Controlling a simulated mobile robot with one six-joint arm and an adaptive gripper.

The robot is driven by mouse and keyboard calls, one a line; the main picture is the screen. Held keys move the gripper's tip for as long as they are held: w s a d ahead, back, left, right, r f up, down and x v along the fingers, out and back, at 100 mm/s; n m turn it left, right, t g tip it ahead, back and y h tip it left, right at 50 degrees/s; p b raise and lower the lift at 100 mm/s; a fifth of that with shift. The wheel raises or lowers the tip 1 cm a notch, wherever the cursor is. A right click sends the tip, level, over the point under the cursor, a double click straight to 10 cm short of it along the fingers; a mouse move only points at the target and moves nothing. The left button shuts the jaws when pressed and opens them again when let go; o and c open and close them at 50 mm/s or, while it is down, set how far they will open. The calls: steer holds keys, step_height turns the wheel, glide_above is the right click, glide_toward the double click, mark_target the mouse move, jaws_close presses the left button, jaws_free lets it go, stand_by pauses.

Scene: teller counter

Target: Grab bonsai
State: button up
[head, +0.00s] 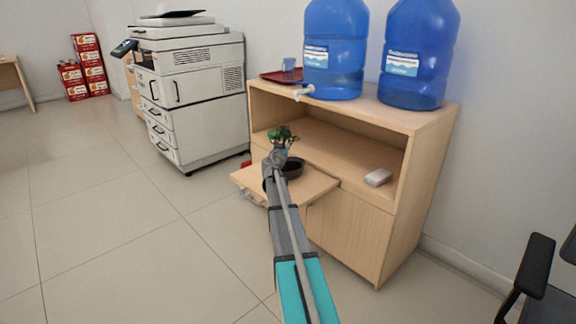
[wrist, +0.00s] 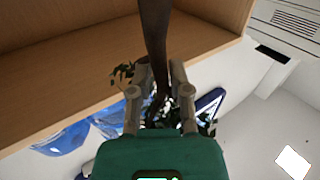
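The bonsai has a green crown (head: 283,134) and a dark round pot (head: 293,168) that appears to stand on the pulled-out wooden board of the cabinet. My gripper (head: 277,158) is at the tree, just below the crown, and hides most of the trunk in the head view. In the wrist view the brown trunk (wrist: 154,30) runs down between the two fingers of my gripper (wrist: 160,75). The fingers are drawn in close on both sides of the trunk. Some leaves (wrist: 123,73) show beside and behind the fingers. The pot is out of the wrist view.
The wooden cabinet (head: 360,240) carries two blue water bottles (head: 333,45) and a red tray (head: 283,75) with a cup. A small white object (head: 378,177) lies on its shelf. A printer (head: 195,90) stands to the left. A chair (head: 540,275) is at right. The left floor is free.

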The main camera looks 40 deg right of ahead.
jaws_close()
steer(key=shift+r, duration=0.15)
step_height(320, 180, up, 2)
steer(key=p, duration=0.3)
steer(key=shift+r, duration=0.25)
steer(key=s+r+p, duration=0.1)
steer(key=r+p, duration=0.1)
steer(key=s+a+r+p, duration=0.1)
steer(key=s+r+p, duration=0.1)
steer(key=s+a+r+p, duration=0.1)
steer(key=r+p, duration=0.1)
steer(key=shift+s+a+r, duration=0.1)
steer(key=shift+s+r, duration=0.1)
steer(key=shift+s, duration=0.05)
steer(key=s+a+r+p, duration=0.3)
steer(key=s+a+p, duration=0.1)
steer(key=s, duration=0.4)
steer(key=shift+r, duration=0.4)
